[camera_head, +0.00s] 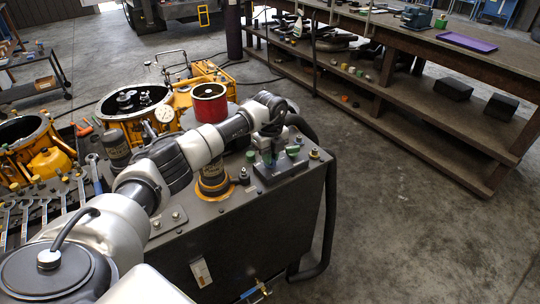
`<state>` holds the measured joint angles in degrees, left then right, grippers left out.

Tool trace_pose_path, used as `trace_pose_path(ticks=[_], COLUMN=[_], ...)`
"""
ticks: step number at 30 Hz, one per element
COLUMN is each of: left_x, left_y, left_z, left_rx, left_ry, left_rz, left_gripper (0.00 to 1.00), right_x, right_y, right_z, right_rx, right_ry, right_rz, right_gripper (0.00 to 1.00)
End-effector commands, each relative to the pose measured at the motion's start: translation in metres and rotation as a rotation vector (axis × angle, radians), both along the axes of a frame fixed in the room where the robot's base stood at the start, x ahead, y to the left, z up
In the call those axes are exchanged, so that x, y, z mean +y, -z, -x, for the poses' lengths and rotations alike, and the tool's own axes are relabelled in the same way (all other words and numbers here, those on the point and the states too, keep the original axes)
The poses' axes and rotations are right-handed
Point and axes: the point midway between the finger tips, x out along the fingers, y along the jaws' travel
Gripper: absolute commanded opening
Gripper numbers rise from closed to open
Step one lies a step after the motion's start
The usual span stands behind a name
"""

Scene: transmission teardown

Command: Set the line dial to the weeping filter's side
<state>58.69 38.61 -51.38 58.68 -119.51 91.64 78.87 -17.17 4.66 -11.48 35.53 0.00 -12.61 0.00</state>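My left arm reaches across the dark cabinet (262,227). My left gripper (271,146) points down at a dark block (280,172) with green parts on the cabinet top. The gripper covers the middle of this block, so any dial there is hidden. I cannot tell whether its fingers are open or touching. A dark filter canister (212,172) stands left of the block, with an amber ring or patch (214,193) around its base. Another dark canister (117,149) stands farther left, partly behind my arm. My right gripper is not in view.
Wrenches (45,208) lie at left. A black hose (329,205) runs down the cabinet's right side. A workbench (440,60) stands at back right; the floor between is clear.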

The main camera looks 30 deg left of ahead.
Motion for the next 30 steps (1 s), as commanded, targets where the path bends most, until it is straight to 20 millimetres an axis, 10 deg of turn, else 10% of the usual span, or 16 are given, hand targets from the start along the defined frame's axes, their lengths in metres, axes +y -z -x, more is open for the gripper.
trace_pose_path(ticks=[30], left_x=[0.001], left_y=[0.000], left_z=[-0.001], left_rx=[-0.003], left_ry=[0.505], left_rz=[-0.001], left_gripper=[0.00], right_x=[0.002], right_y=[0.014], right_z=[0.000], right_rx=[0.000], right_ry=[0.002], right_rz=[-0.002], right_gripper=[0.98])
